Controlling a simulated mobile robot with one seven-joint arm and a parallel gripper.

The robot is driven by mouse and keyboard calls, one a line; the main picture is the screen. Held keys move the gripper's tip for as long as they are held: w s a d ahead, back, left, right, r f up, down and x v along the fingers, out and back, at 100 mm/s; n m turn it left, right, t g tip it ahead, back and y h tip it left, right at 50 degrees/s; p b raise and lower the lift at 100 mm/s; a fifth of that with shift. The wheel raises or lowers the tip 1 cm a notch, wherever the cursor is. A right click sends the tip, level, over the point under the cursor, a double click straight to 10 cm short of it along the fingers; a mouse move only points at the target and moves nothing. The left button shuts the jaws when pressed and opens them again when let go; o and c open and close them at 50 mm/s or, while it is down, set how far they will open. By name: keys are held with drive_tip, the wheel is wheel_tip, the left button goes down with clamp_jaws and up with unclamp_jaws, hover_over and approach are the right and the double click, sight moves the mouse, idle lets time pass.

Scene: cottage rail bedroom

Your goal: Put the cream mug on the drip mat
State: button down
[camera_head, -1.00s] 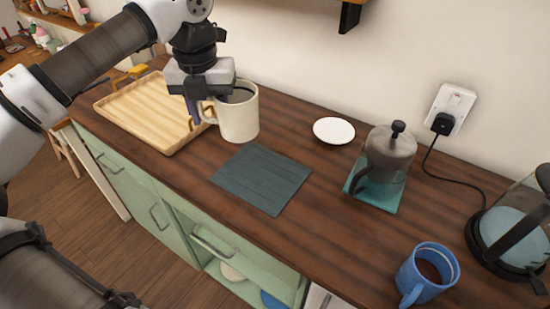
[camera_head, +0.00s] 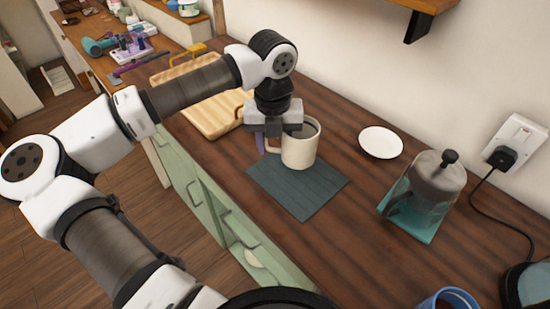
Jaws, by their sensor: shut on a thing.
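The cream mug (camera_head: 299,151) is upright, with its handle toward the left. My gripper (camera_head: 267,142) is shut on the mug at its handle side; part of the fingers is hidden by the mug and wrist. The flat dark blue-grey mat (camera_head: 300,193), which looks like the drip mat, lies on the wooden counter. The mug's base appears over the mat's far part. I cannot tell whether it touches the mat or hangs just above it.
A wooden tray (camera_head: 208,113) lies to the left of the mug. A blue mug (camera_head: 447,299) is cut off at the bottom edge. A black-plugged socket (camera_head: 515,143) is on the wall.

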drive_tip(key=shift+f+p, duration=0.55)
drive_tip(key=shift+f, duration=2.65)
drive_tip(key=shift+f, duration=0.2)
drive_tip(key=c, duration=0.8)
unclamp_jaws()
wheel_tip(320, 180, up, 12)
drive_tip(key=shift+r+b, duration=0.2)
drive_tip(key=shift+b, duration=0.95)
